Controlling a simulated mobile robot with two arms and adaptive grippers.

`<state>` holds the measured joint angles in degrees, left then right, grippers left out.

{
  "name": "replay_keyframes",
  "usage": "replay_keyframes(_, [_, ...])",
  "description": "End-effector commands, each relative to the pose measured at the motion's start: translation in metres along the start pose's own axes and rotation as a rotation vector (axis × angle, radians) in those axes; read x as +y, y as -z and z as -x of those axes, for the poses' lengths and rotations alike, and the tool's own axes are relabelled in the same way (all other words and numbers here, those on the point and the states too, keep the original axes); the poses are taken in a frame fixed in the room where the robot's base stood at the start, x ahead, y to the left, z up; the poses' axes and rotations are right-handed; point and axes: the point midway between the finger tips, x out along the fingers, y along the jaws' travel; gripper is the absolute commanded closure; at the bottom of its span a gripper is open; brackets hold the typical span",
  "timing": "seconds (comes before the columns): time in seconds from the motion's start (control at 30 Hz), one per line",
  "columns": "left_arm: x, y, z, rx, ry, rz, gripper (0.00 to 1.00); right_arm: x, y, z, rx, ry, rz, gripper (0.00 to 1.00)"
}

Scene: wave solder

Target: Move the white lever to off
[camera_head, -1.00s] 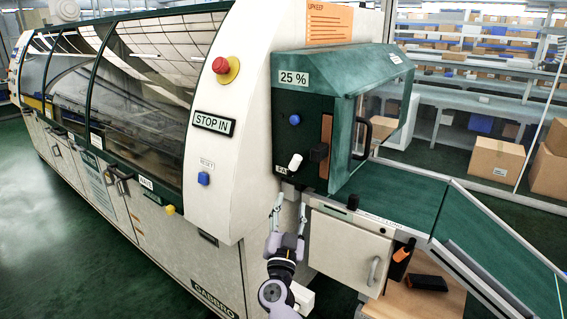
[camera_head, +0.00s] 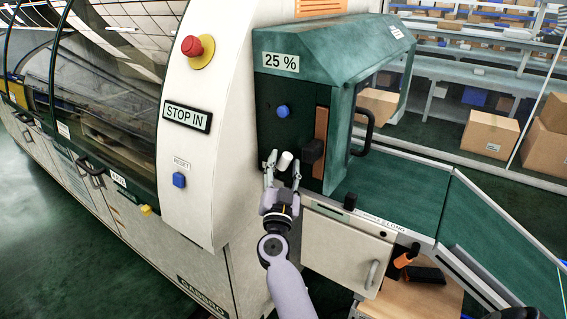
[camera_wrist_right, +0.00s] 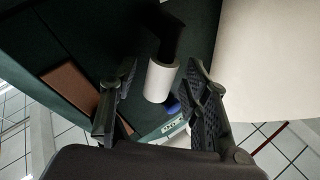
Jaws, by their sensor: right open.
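The white lever (camera_head: 284,161) sticks out of the dark green panel below the blue button, on the machine's end housing. My right gripper (camera_head: 282,168) is open, its two fingers reaching up on either side of the white lever in the head view. In the right wrist view the white lever (camera_wrist_right: 160,80) is a white cylinder on a black stem, seen between the open fingers (camera_wrist_right: 160,95). I cannot tell whether either finger touches it. My left gripper is not in view.
A blue button (camera_head: 282,112) is above. A blue reset button (camera_head: 179,180) and a red stop button (camera_head: 192,46) are on the white casing.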

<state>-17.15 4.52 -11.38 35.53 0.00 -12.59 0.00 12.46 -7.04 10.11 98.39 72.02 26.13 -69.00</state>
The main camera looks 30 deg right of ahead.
Motion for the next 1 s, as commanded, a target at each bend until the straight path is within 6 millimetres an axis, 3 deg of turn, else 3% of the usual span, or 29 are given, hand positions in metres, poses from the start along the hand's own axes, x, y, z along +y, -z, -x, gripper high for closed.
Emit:
replay_keyframes(0.13, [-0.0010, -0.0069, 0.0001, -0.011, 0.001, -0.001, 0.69, 0.0001, -0.0002, 0.0000, 0.000, 0.000, 0.000, 0.58])
replay_keyframes(0.77, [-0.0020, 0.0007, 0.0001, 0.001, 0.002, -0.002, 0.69, 0.0000, -0.0004, 0.0002, 0.000, 0.000, 0.000, 1.00])
replay_keyframes(1.0, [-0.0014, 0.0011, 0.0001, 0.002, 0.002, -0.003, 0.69, 0.0000, -0.0003, 0.0002, 0.000, 0.000, 0.000, 1.00])
